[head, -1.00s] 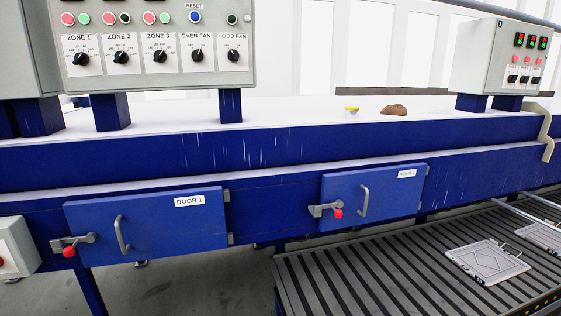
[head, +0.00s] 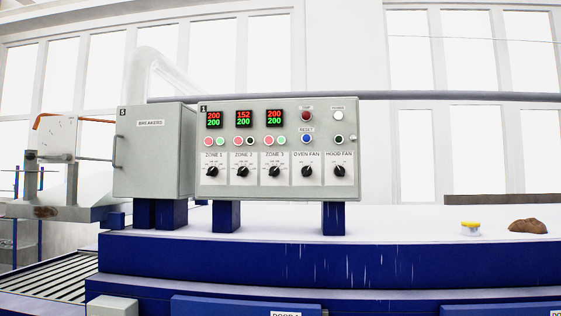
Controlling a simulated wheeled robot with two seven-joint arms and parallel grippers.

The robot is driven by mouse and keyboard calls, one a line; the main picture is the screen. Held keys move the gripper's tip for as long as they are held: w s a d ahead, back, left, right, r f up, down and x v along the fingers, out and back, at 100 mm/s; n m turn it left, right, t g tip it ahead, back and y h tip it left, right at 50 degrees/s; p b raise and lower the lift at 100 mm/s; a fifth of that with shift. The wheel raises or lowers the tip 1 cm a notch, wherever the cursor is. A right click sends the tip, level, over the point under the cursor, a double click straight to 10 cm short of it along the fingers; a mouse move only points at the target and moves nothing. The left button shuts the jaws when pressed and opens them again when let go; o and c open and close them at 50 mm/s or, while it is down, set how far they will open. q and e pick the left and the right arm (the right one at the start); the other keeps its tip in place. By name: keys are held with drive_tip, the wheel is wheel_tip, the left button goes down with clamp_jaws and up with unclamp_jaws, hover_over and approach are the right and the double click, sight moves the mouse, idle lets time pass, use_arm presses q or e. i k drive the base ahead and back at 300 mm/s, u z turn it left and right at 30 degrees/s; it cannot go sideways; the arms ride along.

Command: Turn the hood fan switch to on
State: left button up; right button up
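The hood fan switch (head: 339,171) is a black rotary knob at the lower right of the grey control panel (head: 348,189), under the label HOOD FAN. Its pointer looks tilted, but its exact setting is too small to read. A similar oven fan knob (head: 306,171) sits just left of it. Above the hood fan switch is a small dark green button (head: 339,139). Neither of my grippers shows in the head view.
A grey breakers box (head: 155,165) adjoins the panel on the left. Blue posts (head: 333,218) hold the panel above the blue oven body (head: 250,262). A yellow-topped object (head: 470,228) and a brown lump (head: 527,226) lie on the white top at right. Space before the panel looks clear.

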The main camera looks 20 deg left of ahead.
sight(339, 171)
drive_tip(key=z, duration=2.35)
drive_tip(key=i, duration=1.1)
drive_tip(key=u, duration=2.35)
